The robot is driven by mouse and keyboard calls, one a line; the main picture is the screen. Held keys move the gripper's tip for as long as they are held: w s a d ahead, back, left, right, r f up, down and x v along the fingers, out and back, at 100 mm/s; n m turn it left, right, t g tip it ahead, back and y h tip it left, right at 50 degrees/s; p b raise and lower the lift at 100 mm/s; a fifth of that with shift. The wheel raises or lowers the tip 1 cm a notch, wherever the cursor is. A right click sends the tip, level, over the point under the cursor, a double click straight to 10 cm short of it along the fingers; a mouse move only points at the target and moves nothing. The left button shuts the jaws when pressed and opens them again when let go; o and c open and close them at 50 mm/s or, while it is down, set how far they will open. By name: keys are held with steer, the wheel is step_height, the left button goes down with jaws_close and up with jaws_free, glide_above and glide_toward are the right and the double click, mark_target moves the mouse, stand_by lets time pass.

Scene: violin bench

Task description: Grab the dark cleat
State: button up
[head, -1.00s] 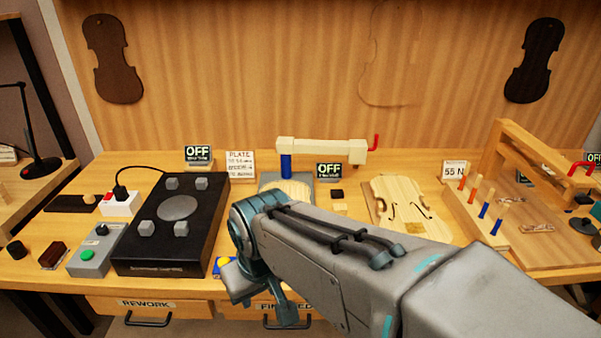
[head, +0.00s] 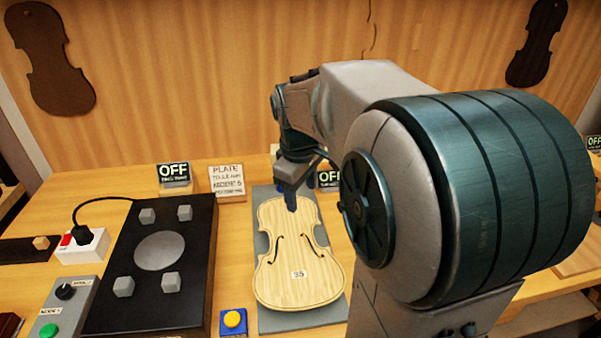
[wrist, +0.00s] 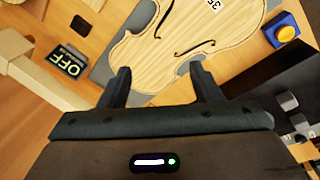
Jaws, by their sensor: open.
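A small dark block (wrist: 80,25), which looks like the dark cleat, lies on the bench at the upper left of the wrist view, near an OFF sign. In the head view it is hidden behind my arm. My gripper (head: 291,203) is over the upper end of the pale violin plate (head: 298,260). In the wrist view my gripper (wrist: 161,88) is open, its fingers apart with nothing held between them. The dark block is beyond the left finger, clear of the gripper. A small pale block (wrist: 95,4) shows partly beside it.
The violin plate lies on a grey base (head: 258,318). A blue box with a yellow button (head: 233,321) and a black fixture (head: 150,265) are to its left. OFF signs (head: 174,174) stand at the back. A pale beam (wrist: 35,90) crosses the wrist view's left.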

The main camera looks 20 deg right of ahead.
steer(key=w+d+f+n+g+y, duration=0.1)
steer(key=w+d+f+n, duration=0.25)
steer(key=w+d, duration=0.45)
steer(key=w+d+f+n, duration=0.3)
steer(key=w+d+n, duration=0.2)
steer(key=d, duration=0.7)
step_height(320, 180, down, 8)
steer(key=shift+s+d+f+b, duration=0.1)
steer(key=shift+s+d+b, duration=0.05)
steer(key=shift+b, duration=0.3)
steer(key=shift+s+a+f+p, duration=0.1)
steer(key=shift+s+f+p, duration=0.05)
steer(key=shift+f, duration=1.25)
steer(key=shift+s+a+f+p, duration=0.1)
steer(key=shift+s+f+p, duration=0.05)
steer(key=shift+f, duration=1.25)
steer(key=c, duration=1.1)
